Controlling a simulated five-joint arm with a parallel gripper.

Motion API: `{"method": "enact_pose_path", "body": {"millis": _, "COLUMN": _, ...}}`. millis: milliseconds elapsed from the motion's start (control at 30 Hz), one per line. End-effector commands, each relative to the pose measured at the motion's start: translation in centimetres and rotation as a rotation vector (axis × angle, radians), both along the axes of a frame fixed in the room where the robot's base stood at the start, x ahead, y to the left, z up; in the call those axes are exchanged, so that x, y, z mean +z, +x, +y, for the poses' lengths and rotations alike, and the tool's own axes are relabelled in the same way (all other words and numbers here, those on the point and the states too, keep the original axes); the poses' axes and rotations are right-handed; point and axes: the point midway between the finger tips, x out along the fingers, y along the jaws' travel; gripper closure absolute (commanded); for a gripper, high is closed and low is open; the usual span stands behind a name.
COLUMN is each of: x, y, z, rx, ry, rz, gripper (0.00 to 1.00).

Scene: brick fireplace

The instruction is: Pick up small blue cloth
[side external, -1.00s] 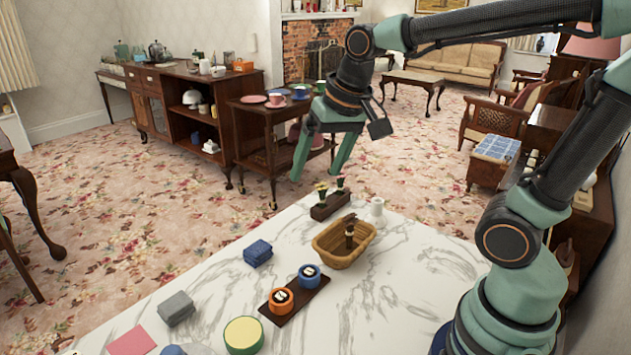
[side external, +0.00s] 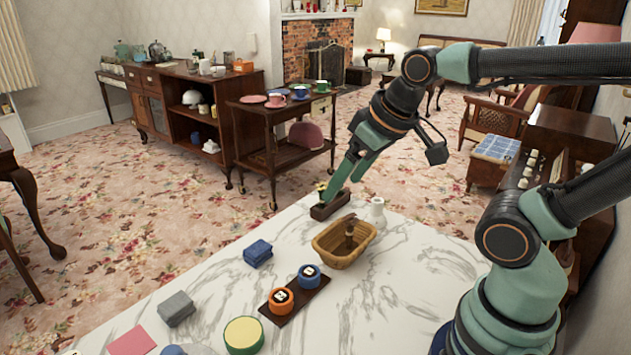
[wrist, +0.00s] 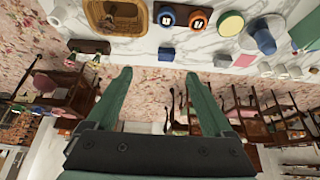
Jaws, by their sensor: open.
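The small blue cloth (side external: 258,253) is a folded stack lying on the white marble table, left of the wicker basket. In the wrist view the blue cloth (wrist: 166,54) lies near the table's edge, seen in the gap beyond my fingertips. My gripper (side external: 336,188) is raised over the table's far side, near the small dark planter, well to the right of and above the cloth. In the wrist view my gripper (wrist: 158,75) has its two green fingers spread with nothing between them.
The wicker basket (side external: 344,243), the dark planter (side external: 328,205) and a white vase (side external: 377,211) stand near my gripper. A grey cloth (side external: 176,309) lies left. Marble around the blue cloth is clear.

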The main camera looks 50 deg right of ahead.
Motion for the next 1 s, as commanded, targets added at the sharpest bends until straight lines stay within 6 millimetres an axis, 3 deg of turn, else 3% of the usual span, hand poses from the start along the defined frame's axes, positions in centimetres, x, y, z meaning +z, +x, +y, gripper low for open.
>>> {"method": "enact_pose_path", "body": {"millis": 267, "x": 0.0, "y": 0.0, "z": 0.0, "rx": -0.001, "ry": 0.0, "rz": 0.0, "gripper": 0.14}}
{"method": "enact_pose_path", "body": {"millis": 333, "x": 0.0, "y": 0.0, "z": 0.0, "rx": -0.001, "ry": 0.0, "rz": 0.0, "gripper": 0.07}}
{"method": "enact_pose_path", "body": {"millis": 667, "x": 0.2, "y": 0.5, "z": 0.1, "rx": 0.026, "ry": -0.013, "rz": 0.01, "gripper": 0.07}}
{"method": "enact_pose_path", "body": {"millis": 767, "x": 0.6, "y": 1.5, "z": 0.2, "rx": 0.096, "ry": -0.046, "rz": 0.038, "gripper": 0.07}}
{"method": "enact_pose_path", "body": {"millis": 1000, "x": 0.9, "y": 6.4, "z": 0.7, "rx": 0.396, "ry": -0.169, "rz": 0.14, "gripper": 0.07}}
